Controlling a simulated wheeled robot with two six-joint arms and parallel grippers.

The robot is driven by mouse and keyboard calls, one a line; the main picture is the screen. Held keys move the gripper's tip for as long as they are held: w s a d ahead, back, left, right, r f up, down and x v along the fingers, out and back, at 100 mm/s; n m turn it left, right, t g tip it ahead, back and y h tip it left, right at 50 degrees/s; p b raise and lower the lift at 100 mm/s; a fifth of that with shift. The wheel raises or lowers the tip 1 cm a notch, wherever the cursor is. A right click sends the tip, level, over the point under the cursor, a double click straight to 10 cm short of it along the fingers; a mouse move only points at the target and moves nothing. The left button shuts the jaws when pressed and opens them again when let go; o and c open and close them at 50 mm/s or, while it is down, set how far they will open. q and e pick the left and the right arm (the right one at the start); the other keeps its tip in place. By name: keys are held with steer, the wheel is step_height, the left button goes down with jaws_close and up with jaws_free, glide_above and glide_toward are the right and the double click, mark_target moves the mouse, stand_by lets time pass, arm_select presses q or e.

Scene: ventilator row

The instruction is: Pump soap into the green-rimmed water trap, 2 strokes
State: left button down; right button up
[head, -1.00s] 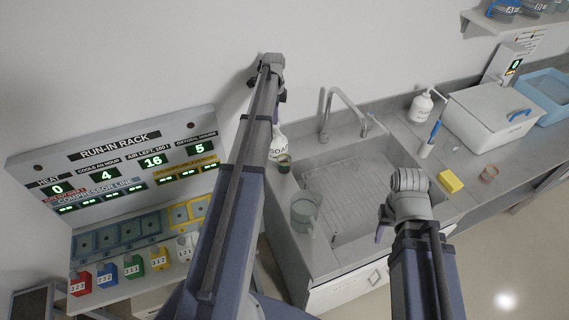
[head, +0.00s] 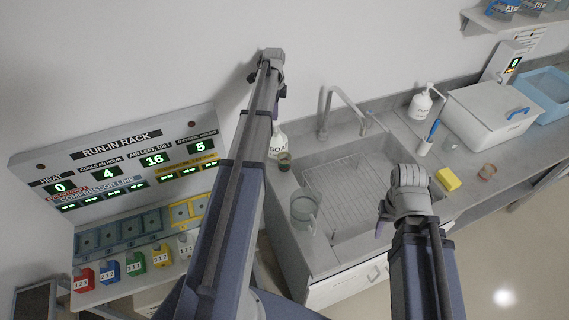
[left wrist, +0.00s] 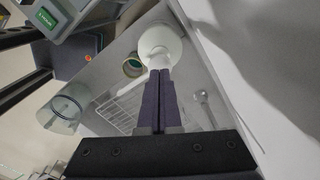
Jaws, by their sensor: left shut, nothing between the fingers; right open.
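A small cup with a green rim, the water trap (head: 285,159), stands on the counter left of the sink. It also shows in the left wrist view (left wrist: 132,66). A white bottle marked SOAP (head: 278,146) stands right behind it, its upper part hidden by my left arm in the head view. In the left wrist view the white soap bottle (left wrist: 160,42) lies just beyond the fingertips. My left gripper (left wrist: 159,74) is shut and empty above the bottle; I cannot tell whether it touches the pump. My right gripper (head: 383,228) is open over the sink's right side, its fingers mostly hidden.
A larger clear beaker (head: 305,207) stands at the sink's left edge. The faucet (head: 345,110) rises behind the sink (head: 345,190).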

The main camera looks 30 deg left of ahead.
mark_target(276, 122)
arm_select(q)
steer(key=shift+f, duration=0.2)
steer(key=shift+f+b, duration=1.35)
steer(key=shift+b, duration=0.15)
steer(key=shift+r, duration=0.15)
steer(key=shift+r+p, duration=1.45)
steer(key=shift+p, duration=0.2)
steer(key=shift+r, duration=0.1)
step_height(276, 122, up, 6)
steer(key=p, duration=0.6)
